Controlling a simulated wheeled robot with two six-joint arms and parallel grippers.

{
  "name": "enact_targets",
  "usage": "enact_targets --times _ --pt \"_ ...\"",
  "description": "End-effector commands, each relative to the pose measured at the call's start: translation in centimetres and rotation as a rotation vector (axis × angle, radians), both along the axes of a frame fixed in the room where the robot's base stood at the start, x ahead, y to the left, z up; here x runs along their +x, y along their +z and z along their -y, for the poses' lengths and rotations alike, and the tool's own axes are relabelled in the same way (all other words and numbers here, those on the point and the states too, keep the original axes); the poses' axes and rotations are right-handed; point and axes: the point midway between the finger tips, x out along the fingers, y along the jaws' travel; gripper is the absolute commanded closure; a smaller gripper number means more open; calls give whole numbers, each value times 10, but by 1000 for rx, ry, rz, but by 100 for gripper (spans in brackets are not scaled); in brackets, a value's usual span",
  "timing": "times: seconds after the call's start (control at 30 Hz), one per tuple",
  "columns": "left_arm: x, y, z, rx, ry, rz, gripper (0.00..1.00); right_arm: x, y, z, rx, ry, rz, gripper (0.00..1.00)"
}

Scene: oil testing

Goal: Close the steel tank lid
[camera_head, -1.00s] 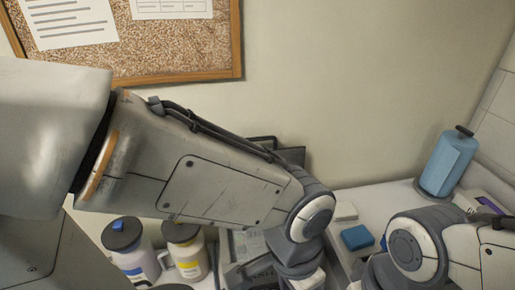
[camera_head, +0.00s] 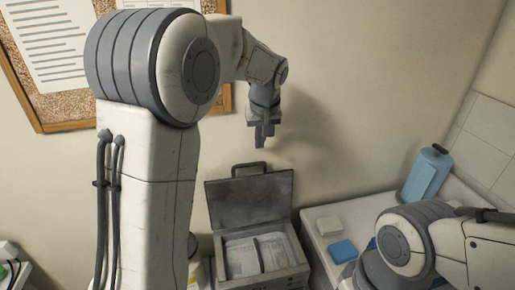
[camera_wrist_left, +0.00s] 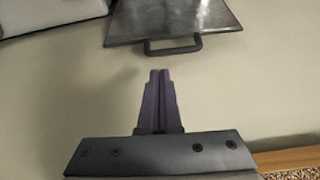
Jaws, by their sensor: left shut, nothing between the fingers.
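The steel tank (camera_head: 265,272) stands on the counter in the lower middle of the head view, with its inside showing. Its steel lid (camera_head: 250,200) stands open, raised at the back of the tank near the wall, with a dark handle (camera_head: 249,169) on its top edge. My left gripper (camera_head: 259,142) is above and behind the lid handle, apart from it, shut and empty. In the left wrist view the shut fingers (camera_wrist_left: 158,80) point toward the lid handle (camera_wrist_left: 173,46), with a gap between them; the lid (camera_wrist_left: 180,18) is beyond. My right gripper is out of view.
A blue bottle (camera_head: 427,175) stands farther right. The wall is close behind the lid, with a cork board (camera_head: 60,75) on it.

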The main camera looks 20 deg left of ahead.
Motion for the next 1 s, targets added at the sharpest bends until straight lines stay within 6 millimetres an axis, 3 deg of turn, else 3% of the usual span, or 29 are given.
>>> enact_targets --times 0.17,0.7,1.0 --pt "10 -3 -14 4 41 11 100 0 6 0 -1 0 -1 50" --pt "33 -82 -29 3 36 9 100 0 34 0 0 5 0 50" --pt "36 -90 -30 3 36 13 100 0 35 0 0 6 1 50"
